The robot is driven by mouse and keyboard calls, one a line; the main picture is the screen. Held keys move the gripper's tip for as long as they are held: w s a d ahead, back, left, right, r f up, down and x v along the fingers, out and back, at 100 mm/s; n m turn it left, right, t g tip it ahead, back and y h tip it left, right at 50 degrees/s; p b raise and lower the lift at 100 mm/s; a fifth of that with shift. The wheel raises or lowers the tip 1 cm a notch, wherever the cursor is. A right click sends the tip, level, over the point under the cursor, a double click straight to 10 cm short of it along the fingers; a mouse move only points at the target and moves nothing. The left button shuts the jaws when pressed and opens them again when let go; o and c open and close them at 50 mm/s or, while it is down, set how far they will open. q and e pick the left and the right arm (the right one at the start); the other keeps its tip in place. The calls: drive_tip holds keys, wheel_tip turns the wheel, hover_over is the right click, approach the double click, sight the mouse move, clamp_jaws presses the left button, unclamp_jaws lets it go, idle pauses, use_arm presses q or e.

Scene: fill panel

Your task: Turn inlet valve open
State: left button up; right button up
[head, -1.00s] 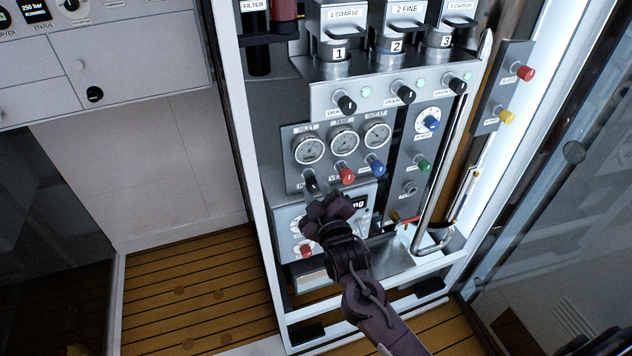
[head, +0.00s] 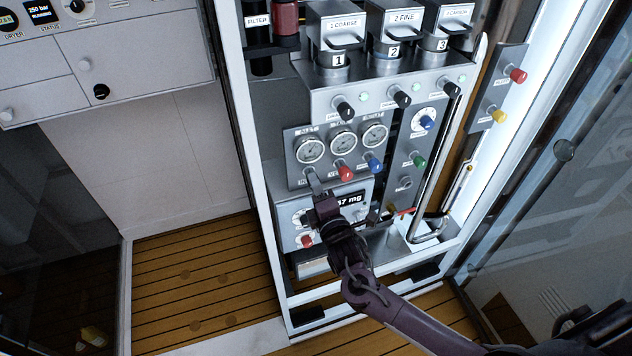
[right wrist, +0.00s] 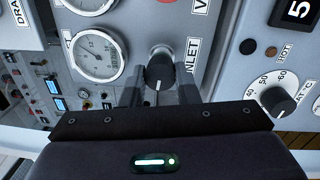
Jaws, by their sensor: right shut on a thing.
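The inlet valve is a black knob with a white pointer line. It shows in the right wrist view (right wrist: 160,70) beside the INLET label (right wrist: 191,54), between the two fingers of my right gripper (right wrist: 160,92). The pointer line faces the gripper's palm. My left gripper is not in view.
A red knob (head: 345,172) and a blue knob (head: 375,166) sit close to the right of the gripper. A display (head: 349,199) and a small red knob (head: 307,241) are below. Filter housings (head: 334,40) stand above. Open wooden floor (head: 190,290) lies left.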

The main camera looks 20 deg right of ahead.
drive_tip(key=shift+d+r+n+g+p, duration=0.15)
drive_tip(key=shift+n+p, duration=2.15)
drive_tip(key=shift+n, duration=3)
drive_tip(key=shift+f+n+g+p, duration=0.15)
drive_tip(key=shift+n+p, duration=2.2)
drive_tip(key=shift+n, duration=2.95)
drive_tip(key=shift+d+r+n+g+p, duration=0.15)
drive_tip(key=shift+n+p, duration=2.15)
drive_tip(key=shift+n, duration=3)
drive_tip(key=o, duration=1)
drive_tip(key=shift+c, duration=0.2)
